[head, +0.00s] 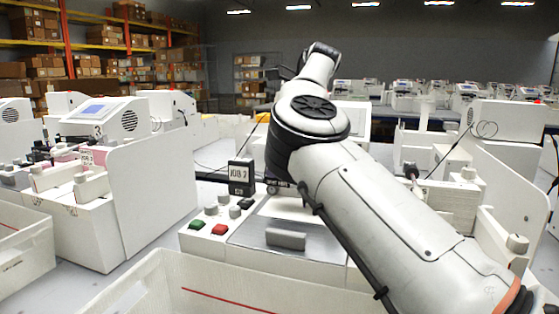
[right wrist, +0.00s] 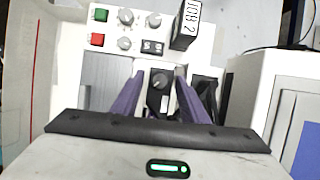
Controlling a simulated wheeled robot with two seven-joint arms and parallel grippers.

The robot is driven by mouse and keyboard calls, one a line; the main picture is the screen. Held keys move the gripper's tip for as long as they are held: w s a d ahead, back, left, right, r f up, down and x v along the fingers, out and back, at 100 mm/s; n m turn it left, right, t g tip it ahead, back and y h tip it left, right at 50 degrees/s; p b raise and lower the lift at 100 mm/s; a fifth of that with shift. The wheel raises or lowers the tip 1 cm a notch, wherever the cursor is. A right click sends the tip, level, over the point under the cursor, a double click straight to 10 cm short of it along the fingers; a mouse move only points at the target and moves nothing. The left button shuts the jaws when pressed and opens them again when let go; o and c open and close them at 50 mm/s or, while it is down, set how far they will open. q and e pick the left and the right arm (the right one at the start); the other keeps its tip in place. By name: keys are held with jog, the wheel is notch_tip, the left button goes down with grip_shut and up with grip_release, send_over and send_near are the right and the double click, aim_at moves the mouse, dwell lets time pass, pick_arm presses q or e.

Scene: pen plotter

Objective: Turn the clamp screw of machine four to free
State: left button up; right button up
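My right gripper (right wrist: 160,76) is open, with one purple finger on each side of the knob and a gap visible on both sides. I cannot tell how deep the fingertips reach beside it. In the head view my right arm crosses the white machine (head: 205,243) and hides my right gripper and the knob. No machine number shows on this machine. My left gripper is not in view.
A black "JOB 2" sign (head: 241,176) stands by the panel with a green button (head: 197,225), a red button (head: 219,230) and grey knobs. A white bin (head: 150,285) lies in front. Another machine (head: 85,225) stands left, and one with a white side panel (head: 512,185) right.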

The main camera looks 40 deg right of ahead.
jog(key=p+v, duration=0.1)
jog(key=v, duration=0.9)
jog(key=shift+p, duration=0.4)
jog(key=shift+s+d+r, duration=0.1)
